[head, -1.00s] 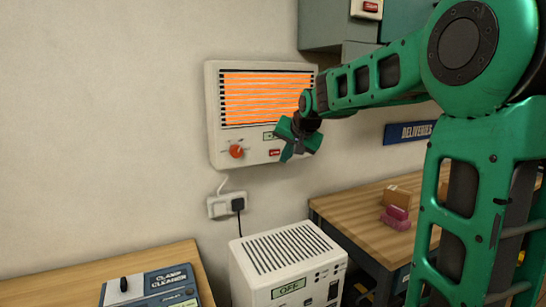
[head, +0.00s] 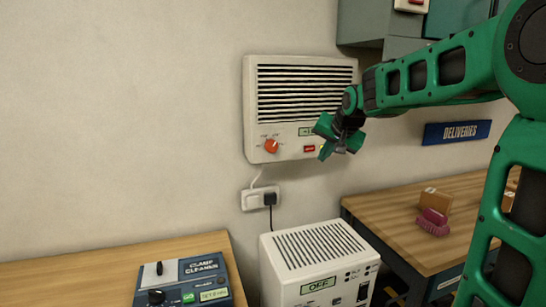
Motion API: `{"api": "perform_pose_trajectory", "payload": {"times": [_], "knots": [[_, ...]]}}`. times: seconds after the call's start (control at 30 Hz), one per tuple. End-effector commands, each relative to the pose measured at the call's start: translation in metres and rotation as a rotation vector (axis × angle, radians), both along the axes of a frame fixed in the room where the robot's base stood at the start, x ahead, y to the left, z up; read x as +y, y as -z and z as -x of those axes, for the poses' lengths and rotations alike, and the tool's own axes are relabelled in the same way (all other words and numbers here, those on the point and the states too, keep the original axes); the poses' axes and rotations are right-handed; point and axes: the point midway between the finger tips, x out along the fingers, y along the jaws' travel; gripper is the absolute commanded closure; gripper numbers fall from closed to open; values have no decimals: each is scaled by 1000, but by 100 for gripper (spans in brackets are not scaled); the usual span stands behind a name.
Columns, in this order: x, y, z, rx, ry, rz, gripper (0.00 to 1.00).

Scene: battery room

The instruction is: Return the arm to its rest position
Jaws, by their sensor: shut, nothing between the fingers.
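My green arm comes in from the right side of the head view. My gripper (head: 340,142) is shut and empty. It appears in front of the lower right part of the white wall heater (head: 300,62) and hides part of its small display. Whether it touches the heater I cannot tell. The heater's slats are dark, with no orange glow. Its orange-red knob (head: 271,146) sits at the lower left of its front, and a small red switch (head: 309,149) is beside my gripper.
A white unit (head: 316,252) marked OFF stands below. A clamp cleaner (head: 184,281) sits on the left wooden bench (head: 95,265). The right wooden table (head: 400,208) holds a cardboard box (head: 436,198) and a pink item (head: 432,223). A socket (head: 255,199) and a DELIVERIES sign (head: 457,132) are on the wall.

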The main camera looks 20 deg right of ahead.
Motion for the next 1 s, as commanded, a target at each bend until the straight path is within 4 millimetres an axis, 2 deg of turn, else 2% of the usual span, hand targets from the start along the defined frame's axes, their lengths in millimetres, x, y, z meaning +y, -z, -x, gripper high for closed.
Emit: {"api": "perform_pose_trajectory", "payload": {"times": [0.17,0.27,0.37,0.53,0.7,0.8,0.9,1.0], "knots": [[-2,6,11,23,-1,11,100],[-9,21,41,86,1,38,100],[-18,45,92,190,-4,71,100],[-28,91,195,391,-31,96,100],[-24,133,296,578,-83,72,100],[-17,153,345,664,-120,42,100],[-9,167,382,727,-154,13,100],[-4,176,404,765,-176,-8,100]]}}
